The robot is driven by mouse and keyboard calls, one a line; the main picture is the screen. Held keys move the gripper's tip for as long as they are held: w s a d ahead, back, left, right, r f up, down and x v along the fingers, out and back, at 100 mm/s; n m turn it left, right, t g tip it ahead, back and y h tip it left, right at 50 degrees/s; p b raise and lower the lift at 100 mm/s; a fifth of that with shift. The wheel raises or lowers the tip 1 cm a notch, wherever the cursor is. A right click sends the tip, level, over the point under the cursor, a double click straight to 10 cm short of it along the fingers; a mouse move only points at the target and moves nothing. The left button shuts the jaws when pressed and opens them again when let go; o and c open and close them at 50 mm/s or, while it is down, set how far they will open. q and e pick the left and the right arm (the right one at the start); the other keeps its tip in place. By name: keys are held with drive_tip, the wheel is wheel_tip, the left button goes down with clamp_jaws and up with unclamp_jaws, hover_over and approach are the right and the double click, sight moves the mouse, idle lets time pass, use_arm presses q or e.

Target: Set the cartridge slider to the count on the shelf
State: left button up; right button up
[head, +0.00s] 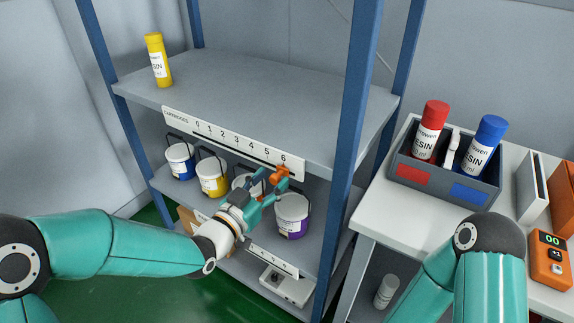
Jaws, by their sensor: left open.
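The white cartridge scale strip (225,137), marked 0 to 6, runs along the shelf's front edge. Its orange slider (281,173) stands under the 6 at the right end. One yellow resin cartridge (157,62) stands upright on the top shelf (245,85) at the back left; no other cartridge shows there. My left gripper (274,182) is open at the slider, its fingertips close to the knob. I cannot tell whether they touch it. My right arm shows at lower right, but its gripper does not.
Blue, yellow and purple-labelled buckets stand on the lower shelf, the purple one (292,216) nearest my left gripper. A blue post (347,130) rises right of the strip. A grey bin (443,180) with red and blue cartridges and an orange counter device (549,257) sit on the right table.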

use_arm(q)
drive_tip(key=shift+w+d, duration=0.45)
drive_tip(key=shift+w, duration=0.25)
drive_tip(key=shift+d, duration=0.1)
use_arm(e)
drive_tip(key=shift+w+a+r, duration=0.15)
drive_tip(key=shift+w+r, duration=0.15)
drive_tip(key=shift+w, duration=0.15)
use_arm(q)
drive_tip(key=shift+d, duration=0.1)
drive_tip(key=shift+c, duration=0.3)
